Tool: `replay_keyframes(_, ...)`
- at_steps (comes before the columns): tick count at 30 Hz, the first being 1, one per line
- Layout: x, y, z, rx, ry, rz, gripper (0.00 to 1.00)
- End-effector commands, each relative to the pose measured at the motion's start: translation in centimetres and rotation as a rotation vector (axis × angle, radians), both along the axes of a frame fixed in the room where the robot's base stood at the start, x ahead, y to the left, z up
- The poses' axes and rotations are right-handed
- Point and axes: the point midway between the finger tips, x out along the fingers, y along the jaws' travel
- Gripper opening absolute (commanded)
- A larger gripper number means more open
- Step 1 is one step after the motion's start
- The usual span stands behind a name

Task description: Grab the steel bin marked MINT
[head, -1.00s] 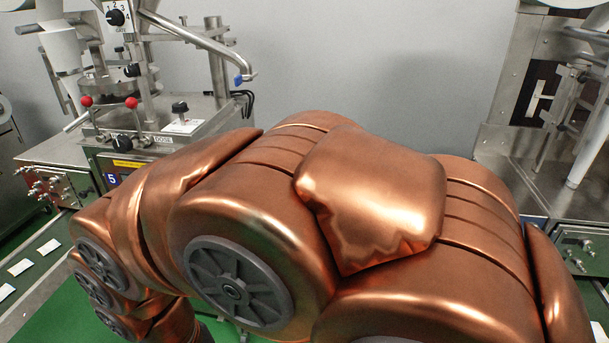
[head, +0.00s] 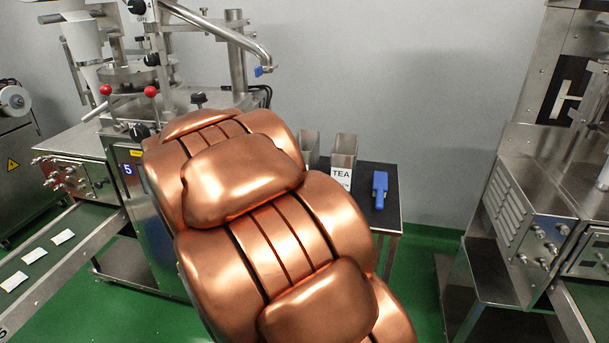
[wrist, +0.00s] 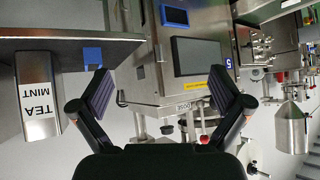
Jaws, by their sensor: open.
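A steel bin with a white label reading TEA MINT (wrist: 37,95) is at the left of the wrist view, where the scene appears upside down. In the head view, two steel bins stand on a dark-topped side table (head: 388,212). The right-hand bin (head: 345,146) shows TEA on its label, with the line below too small to read. The other bin (head: 311,143) is partly hidden by my arm. My gripper (wrist: 161,90) is open and empty in the wrist view, with the MINT bin to the left of its fingers, apart from them. My gripper is hidden in the head view.
A blue object (head: 380,188) lies on the table right of the bins. A packing machine (head: 125,85) with red knobs stands left, and another steel machine (head: 540,200) right. A conveyor (head: 50,255) carries white packets. Green floor shows between table and right machine.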

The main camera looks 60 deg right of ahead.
Motion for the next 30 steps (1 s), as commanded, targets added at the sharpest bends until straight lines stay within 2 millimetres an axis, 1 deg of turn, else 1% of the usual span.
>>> replay_keyframes(1, 0.3, -2.9, -0.5, -0.041, -0.037, -0.058, 1.00)
replay_keyframes(2, 0.4, -4.5, -0.4, -0.068, -0.062, -0.090, 1.00)
replay_keyframes(3, 0.4, -6.7, 0.0, -0.110, -0.098, -0.133, 1.00)
replay_keyframes(4, 0.3, -8.3, 0.2, -0.142, -0.123, -0.165, 1.00)
replay_keyframes(5, 0.2, -9.9, 0.4, -0.173, -0.144, -0.196, 1.00)
replay_keyframes(6, -0.2, -12.0, 0.7, -0.218, -0.174, -0.239, 1.00)
replay_keyframes(8, -0.9, -15.0, 1.2, -0.287, -0.215, -0.301, 1.00)
replay_keyframes(9, -1.5, -16.8, 1.7, -0.335, -0.241, -0.339, 1.00)
replay_keyframes(12, -3.3, -20.7, 2.6, -0.445, -0.287, -0.422, 1.00)
replay_keyframes(15, -5.1, -23.3, 3.6, -0.538, -0.321, -0.483, 1.00)
replay_keyframes(16, -5.5, -23.9, 3.7, -0.560, -0.327, -0.497, 1.00)
replay_keyframes(18, -6.3, -24.9, 4.2, -0.604, -0.339, -0.521, 1.00)
replay_keyframes(21, -7.0, -25.8, 4.6, -0.638, -0.348, -0.541, 1.00)
replay_keyframes(26, -6.9, -26.8, 5.1, -0.654, -0.355, -0.549, 1.00)
replay_keyframes(30, -6.5, -27.9, 5.0, -0.651, -0.354, -0.549, 1.00)
